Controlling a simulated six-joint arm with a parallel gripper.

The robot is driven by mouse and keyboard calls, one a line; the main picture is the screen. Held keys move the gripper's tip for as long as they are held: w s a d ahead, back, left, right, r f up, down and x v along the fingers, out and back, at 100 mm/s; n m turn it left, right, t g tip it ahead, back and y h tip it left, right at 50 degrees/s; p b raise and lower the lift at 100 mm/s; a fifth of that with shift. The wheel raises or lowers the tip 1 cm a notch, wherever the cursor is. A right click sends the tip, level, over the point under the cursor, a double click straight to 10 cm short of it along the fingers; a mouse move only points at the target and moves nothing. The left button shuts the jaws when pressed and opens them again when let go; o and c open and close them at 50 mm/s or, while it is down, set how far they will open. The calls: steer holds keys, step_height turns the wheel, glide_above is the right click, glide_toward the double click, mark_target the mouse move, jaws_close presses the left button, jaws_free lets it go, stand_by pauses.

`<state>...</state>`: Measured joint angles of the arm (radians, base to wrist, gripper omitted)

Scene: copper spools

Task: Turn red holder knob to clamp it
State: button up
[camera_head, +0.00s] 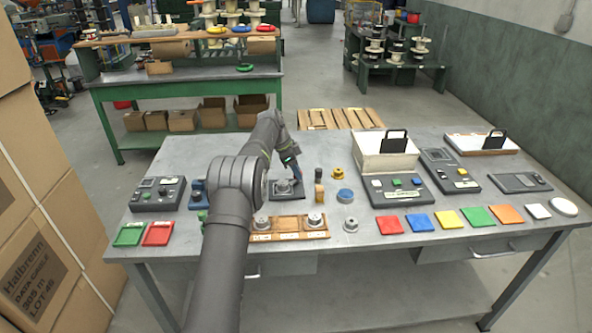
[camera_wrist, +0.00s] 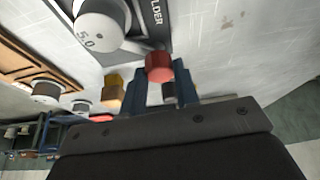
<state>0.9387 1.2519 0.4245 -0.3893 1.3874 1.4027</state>
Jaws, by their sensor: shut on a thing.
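The red knob (camera_wrist: 159,66) shows in the wrist view between the two blue fingers of my gripper (camera_wrist: 163,82). The gripper is shut on it. The knob sits by the edge of the dark holder plate (camera_wrist: 153,32), which has white lettering. In the head view, my gripper (camera_head: 294,172) points down at the back right of the holder plate (camera_head: 259,192), beside the silver cylinder (camera_head: 284,186). There I cannot make out the knob, and its turned angle cannot be told.
A wooden tray (camera_head: 290,236) with silver pieces lies in front of the holder. A brass piece (camera_head: 338,174), a blue round piece (camera_head: 345,195) and a small metal piece (camera_head: 351,225) stand to the right. Coloured pads (camera_head: 420,222) line the front right. A control box (camera_head: 157,195) stands left.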

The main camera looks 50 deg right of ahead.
steer(key=o, duration=1)
steer(key=shift+c, duration=0.2)
steer(key=v, duration=1.7)
steer(key=shift+r, duration=0.15)
steer(key=x, duration=1.7)
